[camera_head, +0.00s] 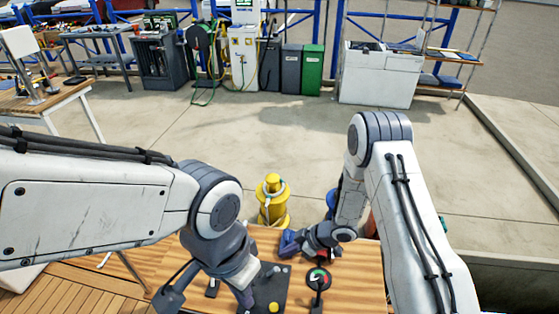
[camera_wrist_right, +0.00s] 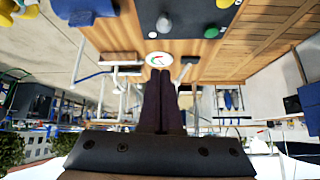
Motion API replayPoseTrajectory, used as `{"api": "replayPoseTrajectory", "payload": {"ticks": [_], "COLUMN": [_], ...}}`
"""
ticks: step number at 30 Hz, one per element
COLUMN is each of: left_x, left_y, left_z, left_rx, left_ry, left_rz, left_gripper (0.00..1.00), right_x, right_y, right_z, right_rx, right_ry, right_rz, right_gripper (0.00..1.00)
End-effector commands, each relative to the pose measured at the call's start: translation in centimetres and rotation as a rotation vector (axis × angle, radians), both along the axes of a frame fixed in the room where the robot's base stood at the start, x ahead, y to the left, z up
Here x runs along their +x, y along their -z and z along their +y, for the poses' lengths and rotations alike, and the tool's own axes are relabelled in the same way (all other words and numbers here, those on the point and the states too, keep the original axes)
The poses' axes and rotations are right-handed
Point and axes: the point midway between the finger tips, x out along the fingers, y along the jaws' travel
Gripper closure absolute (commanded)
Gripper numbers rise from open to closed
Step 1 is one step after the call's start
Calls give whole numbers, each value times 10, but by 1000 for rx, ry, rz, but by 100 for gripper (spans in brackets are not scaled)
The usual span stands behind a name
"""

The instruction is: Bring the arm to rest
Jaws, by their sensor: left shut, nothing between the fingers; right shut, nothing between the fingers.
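My left arm comes in from the left in the head view. Its gripper (camera_head: 246,298) is shut and empty, low over the wooden table (camera_head: 350,285) beside a dark panel (camera_head: 272,285). My right arm folds down from the right.
The panel carries a yellow knob (camera_head: 273,307). A yellow bollard-like post (camera_head: 272,200) stands just beyond the table, close to the right gripper. A second table (camera_head: 50,103) is at the far left. The concrete floor (camera_head: 290,135) in the middle is clear.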

Motion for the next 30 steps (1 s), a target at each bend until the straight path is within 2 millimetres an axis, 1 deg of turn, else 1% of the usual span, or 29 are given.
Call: {"api": "replayPoseTrajectory", "payload": {"ticks": [2,4,5,7,8,10,11,12,14,15,17,18,20,21,23,24,25,26,27,30], "left_x": [0,0,0,0,0,0,0,0,0,0,0,0,0,0,0,0,0,0,0,0], "left_y": [0,0,0,0,0,0,0,0,0,0,0,0,0,0,0,0,0,0,0,0], "left_z": [0,0,0,0,0,0,0,0,0,0,0,0,0,0,0,0,0,0,0,0], "left_rx": [0,0,0,0,0,0,0,0,0,0,0,0,0,0,0,0,0,0,0,0], "left_ry": [0,0,0,0,0,0,0,0,0,0,0,0,0,0,0,0,0,0,0,0], "left_rz": [0,0,0,0,0,0,0,0,0,0,0,0,0,0,0,0,0,0,0,0], "left_gripper": [100,100,100,100,100,100,100,100,100,100,100,100,100,100,100,100,100,100,100,100], "right_x": [1,6,10,21,25,34,35,34,28,20,5,-9,-34,-53,-84,-106,-123,-139,-161,-205], "right_y": [-2,-8,-13,-31,-41,-71,-84,-102,-130,-147,-172,-188,-209,-222,-239,-249,-255,-260,-266,-278], "right_z": [0,0,0,0,0,-2,-3,-4,-5,-6,-7,-8,-8,-9,-9,-9,-9,-8,-8,-8], "right_rx": [-5,-30,-49,-111,-145,-228,-264,-308,-366,-398,-438,-460,-484,-497,-509,-513,-516,-517,-517,-515], "right_ry": [2,12,20,54,74,133,162,203,266,307,367,403,452,482,519,537,546,553,558,556], "right_rz": [-3,-15,-24,-51,-64,-94,-101,-109,-110,-105,-88,-69,-33,-2,53,95,127,160,202,298], "right_gripper": [100,100,100,100,100,100,100,100,100,100,100,100,100,100,100,100,100,100,100,100]}}
